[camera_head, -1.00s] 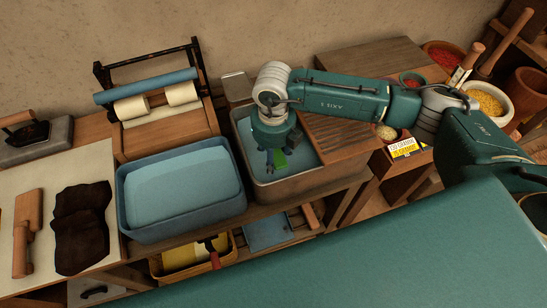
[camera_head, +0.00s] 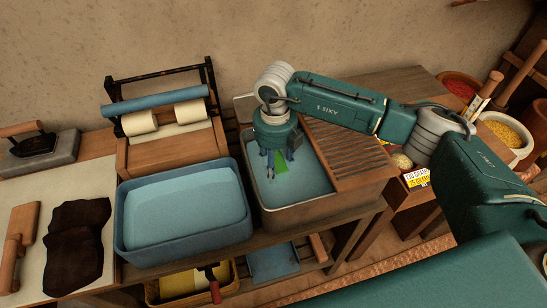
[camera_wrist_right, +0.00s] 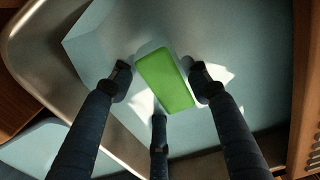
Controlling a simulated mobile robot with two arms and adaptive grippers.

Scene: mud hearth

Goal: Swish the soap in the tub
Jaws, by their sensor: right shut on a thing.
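The bar of green soap (camera_head: 281,167) is in the basin of blue water at the centre of the head view. My right gripper (camera_head: 275,167) points down inside that metal-rimmed basin (camera_head: 264,202) and is shut on the soap. In the right wrist view the fingers (camera_wrist_right: 160,82) sit on both sides and below the soap (camera_wrist_right: 166,80), with pale blue water around it. I cannot tell how deep the soap is in the water. A separate blue tub (camera_head: 130,247) with pale water stands left of the basin. My left gripper is not in view.
A slatted wooden drainboard (camera_head: 352,152) adjoins the basin on the right. A roller press (camera_head: 165,125) stands behind the blue tub. A dark cloth (camera_head: 76,240) and a flat iron (camera_head: 36,146) lie at the left. Bowls of red and yellow powder (camera_head: 501,133) are at the right.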

